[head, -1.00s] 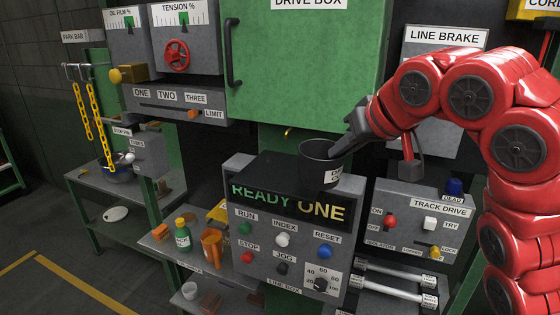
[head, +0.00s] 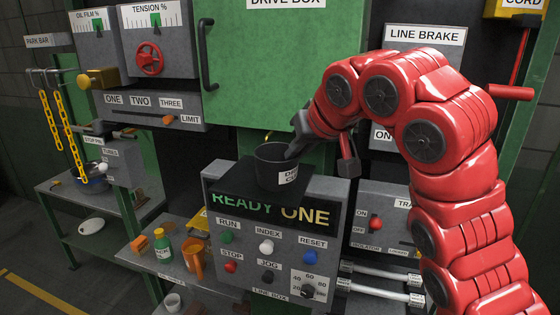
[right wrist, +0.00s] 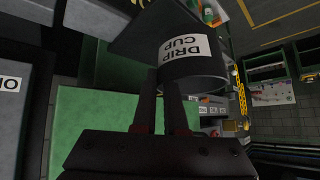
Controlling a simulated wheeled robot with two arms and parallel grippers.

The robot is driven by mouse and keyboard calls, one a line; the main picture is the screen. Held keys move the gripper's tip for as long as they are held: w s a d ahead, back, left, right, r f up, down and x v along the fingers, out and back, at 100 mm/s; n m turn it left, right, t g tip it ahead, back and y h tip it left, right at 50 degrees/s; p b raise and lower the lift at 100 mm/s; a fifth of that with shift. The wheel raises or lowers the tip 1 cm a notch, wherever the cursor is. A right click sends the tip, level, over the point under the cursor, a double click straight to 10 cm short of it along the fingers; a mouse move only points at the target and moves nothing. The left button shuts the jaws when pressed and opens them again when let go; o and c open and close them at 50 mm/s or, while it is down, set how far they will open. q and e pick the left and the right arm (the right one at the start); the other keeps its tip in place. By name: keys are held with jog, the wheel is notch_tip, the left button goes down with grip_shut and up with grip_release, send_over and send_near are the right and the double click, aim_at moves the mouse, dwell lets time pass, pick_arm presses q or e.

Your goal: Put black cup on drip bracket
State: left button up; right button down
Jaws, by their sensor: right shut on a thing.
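The black cup (head: 270,173), with a white "DRIP CUP" label, is upright above the top of the READY ONE panel. My right gripper (head: 295,148) is shut on its right rim side. In the right wrist view the cup (right wrist: 200,78) sits at the tips of my fingers (right wrist: 164,86). A small yellow spout (head: 268,134) shows just above and behind the cup, under the green drive box. I cannot make out the drip bracket; the cup and my arm may hide it. My left gripper is not in view.
The READY ONE panel (head: 275,240) stands close below the cup. The drive box (head: 285,70) overhangs behind it. The line brake panel (head: 424,75) is behind my right arm.

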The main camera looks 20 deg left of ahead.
aim_at(281, 151)
jog(key=shift+w+a+f+b, duration=0.35)
jog(key=shift+w+a+b, duration=0.15)
jog(key=shift+w+a, duration=0.35)
jog(key=w+a+p, duration=0.1)
jog(key=w+p, duration=0.1)
jog(key=w+a+f+p, duration=0.1)
jog(key=w+p, duration=0.1)
jog(key=p, duration=0.1)
jog(key=w+a+f+p, duration=0.1)
jog(key=w+a+p, duration=0.1)
jog(key=shift+w+f+p, duration=0.15)
jog(key=shift+w+p, duration=0.2)
jog(key=shift+w, duration=0.05)
jog(key=shift+f+p, duration=0.3)
jog(key=shift+f, duration=0.45)
jog(key=c, duration=1)
grip_release()
jog(key=shift+o, duration=0.2)
